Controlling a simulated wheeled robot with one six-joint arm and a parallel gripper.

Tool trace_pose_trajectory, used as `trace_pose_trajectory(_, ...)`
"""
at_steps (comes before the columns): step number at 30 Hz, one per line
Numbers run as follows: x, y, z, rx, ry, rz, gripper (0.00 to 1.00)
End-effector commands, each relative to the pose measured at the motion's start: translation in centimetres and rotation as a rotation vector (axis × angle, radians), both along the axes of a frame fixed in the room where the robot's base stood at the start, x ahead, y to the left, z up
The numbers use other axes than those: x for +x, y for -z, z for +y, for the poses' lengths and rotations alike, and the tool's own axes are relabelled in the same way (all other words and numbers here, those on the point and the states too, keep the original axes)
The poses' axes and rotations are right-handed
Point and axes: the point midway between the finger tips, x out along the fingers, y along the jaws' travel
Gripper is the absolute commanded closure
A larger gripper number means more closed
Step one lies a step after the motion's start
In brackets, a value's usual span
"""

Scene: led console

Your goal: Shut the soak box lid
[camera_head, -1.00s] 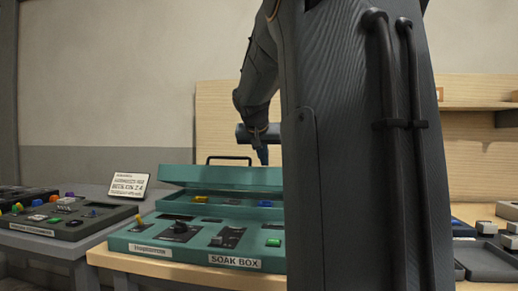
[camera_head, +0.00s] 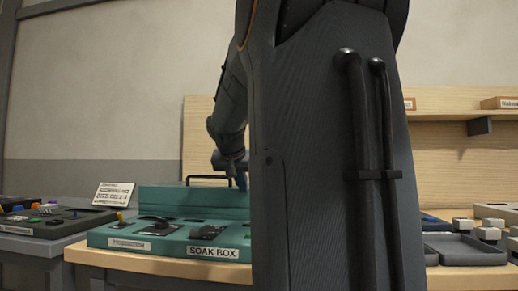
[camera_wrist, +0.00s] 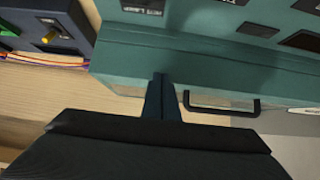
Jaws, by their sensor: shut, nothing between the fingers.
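The soak box (camera_head: 170,245) is a teal console on the wooden table, with a white SOAK BOX label on its front. Its teal lid (camera_head: 190,202) stands raised at the back, with a black bar handle (camera_head: 208,178) along its top edge. My gripper (camera_head: 241,183) is shut and empty, at the lid's top edge right of the handle; my arm hides the box's right part. In the wrist view my gripper (camera_wrist: 160,80) reaches the teal lid (camera_wrist: 215,75), beside the handle (camera_wrist: 222,107). I cannot tell whether they touch.
Another dark console (camera_head: 50,222) with coloured knobs stands on a grey table at the left, with a small sign (camera_head: 114,194) behind it. A grey tray (camera_head: 465,249) and several pale blocks lie at the right. A wooden shelf (camera_head: 445,116) is on the back panel.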

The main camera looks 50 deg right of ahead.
Motion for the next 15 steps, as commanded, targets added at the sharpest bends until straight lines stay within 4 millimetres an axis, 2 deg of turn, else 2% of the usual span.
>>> trace_pose_trajectory(1,-0.22,2.43,0.10,0.028,0.008,0.034,1.00)
trace_pose_trajectory(11,-0.24,2.43,0.09,0.028,0.008,0.033,1.00)
trace_pose_trajectory(15,-0.25,1.83,0.12,0.026,0.008,0.031,1.00)
